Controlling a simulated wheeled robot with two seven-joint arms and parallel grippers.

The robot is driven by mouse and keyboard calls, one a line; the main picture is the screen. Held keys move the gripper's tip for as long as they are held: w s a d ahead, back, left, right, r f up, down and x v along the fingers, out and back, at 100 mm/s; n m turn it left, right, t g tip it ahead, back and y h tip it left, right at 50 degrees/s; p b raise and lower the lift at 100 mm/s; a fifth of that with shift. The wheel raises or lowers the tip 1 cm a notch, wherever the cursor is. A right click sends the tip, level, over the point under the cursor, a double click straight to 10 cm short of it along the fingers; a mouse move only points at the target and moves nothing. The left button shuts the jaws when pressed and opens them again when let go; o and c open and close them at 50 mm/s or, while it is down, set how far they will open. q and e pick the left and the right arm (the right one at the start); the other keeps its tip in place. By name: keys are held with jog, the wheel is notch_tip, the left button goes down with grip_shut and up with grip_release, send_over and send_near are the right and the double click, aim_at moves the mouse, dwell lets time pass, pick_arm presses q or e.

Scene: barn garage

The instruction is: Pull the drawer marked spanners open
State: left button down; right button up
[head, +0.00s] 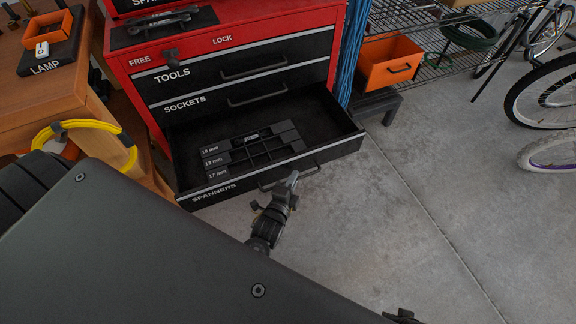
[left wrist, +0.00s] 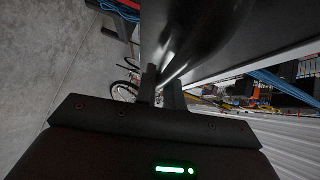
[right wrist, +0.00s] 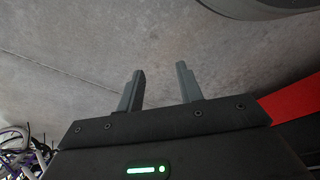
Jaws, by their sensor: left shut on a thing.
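The spanners drawer (head: 330,153) is the lowest one seen in the red tool cabinet (head: 212,48). It stands pulled out, and its black interior shows. A dark rack with slots marked 10 mm, 13 mm and 17 mm (head: 250,150) lies inside. My left gripper (head: 288,188) is at the drawer's front, shut on the bar handle (head: 309,171), which it partly hides. In the left wrist view its fingers (left wrist: 164,85) are close together against a dark, shiny bar. My right gripper (right wrist: 160,85) is open and empty above the concrete floor.
The tools drawer (head: 290,52) and sockets drawer (head: 290,82) above are shut. A wooden bench (head: 50,95) with a yellow cable (head: 85,126) stands left. An orange bin (head: 390,62) and bicycles (head: 540,95) are right. Floor (head: 420,200) in front is clear.

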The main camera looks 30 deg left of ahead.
pick_arm(q)
jog(key=shift+s+d, duration=0.4)
jog(key=shift+s, duration=0.05)
pick_arm(e)
jog(key=shift+s+f, duration=0.2)
jog(key=shift+f, duration=0.35)
pick_arm(q)
jog(key=c, duration=1.5)
grip_release()
